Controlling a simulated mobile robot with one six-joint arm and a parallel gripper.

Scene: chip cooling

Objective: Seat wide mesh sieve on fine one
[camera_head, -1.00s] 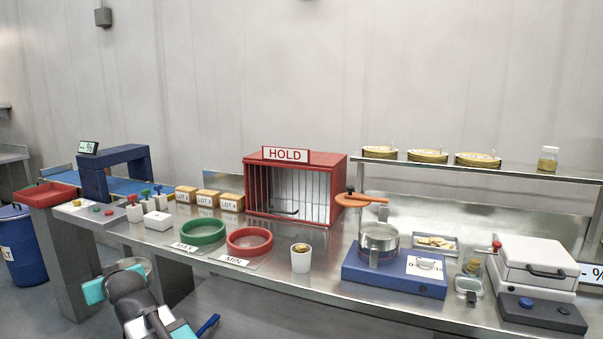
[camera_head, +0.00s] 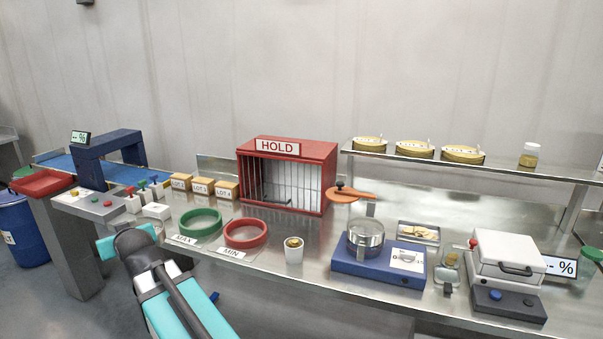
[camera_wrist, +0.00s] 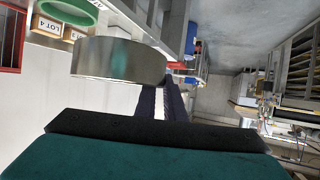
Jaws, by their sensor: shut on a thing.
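In the wrist view my gripper (camera_wrist: 164,84) is shut on the wall of a round metal sieve (camera_wrist: 118,60), seen side-on. Its mesh is not visible, so I cannot tell its grade from this view. Another round metal sieve (camera_head: 366,241) sits upright on the blue shaker base (camera_head: 348,268), right of centre on the bench. The held sieve is well apart from it, to the left.
A green ring (camera_head: 201,223) and red ring (camera_head: 246,234) lie on the bench. A white-lidded device (camera_head: 507,258) stands right.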

